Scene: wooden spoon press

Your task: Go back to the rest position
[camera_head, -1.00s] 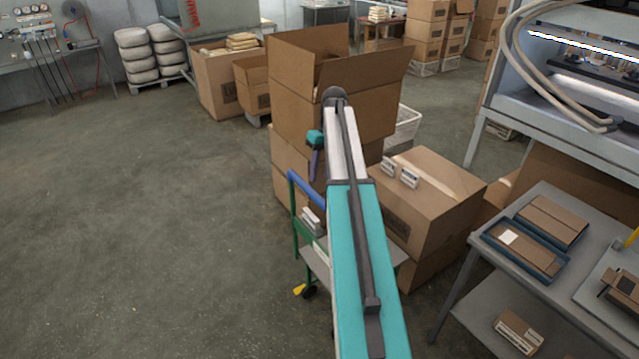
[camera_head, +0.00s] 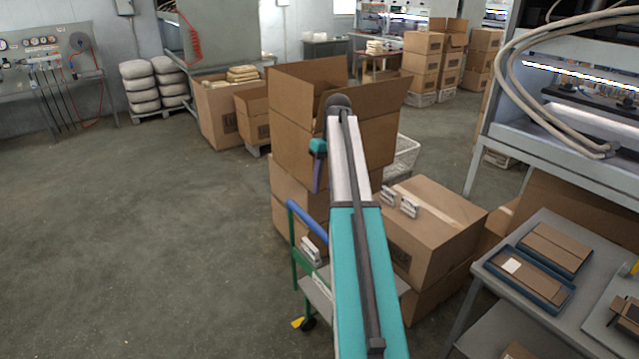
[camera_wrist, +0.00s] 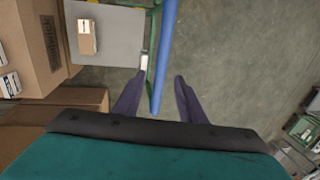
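In the head view my arm stretches forward over the trolley (camera_head: 305,258), toward the open carton (camera_head: 375,115). Only part of my gripper (camera_head: 317,178) shows there, left of the arm, in front of the stacked cartons.
Small packs (camera_head: 400,202) lie on a closed carton (camera_head: 435,225) right of my arm. A grey table (camera_head: 490,300) holding blue trays (camera_head: 525,276) stands at the right, below a machine (camera_head: 560,140). The floor (camera_head: 150,230) to the left is clear.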

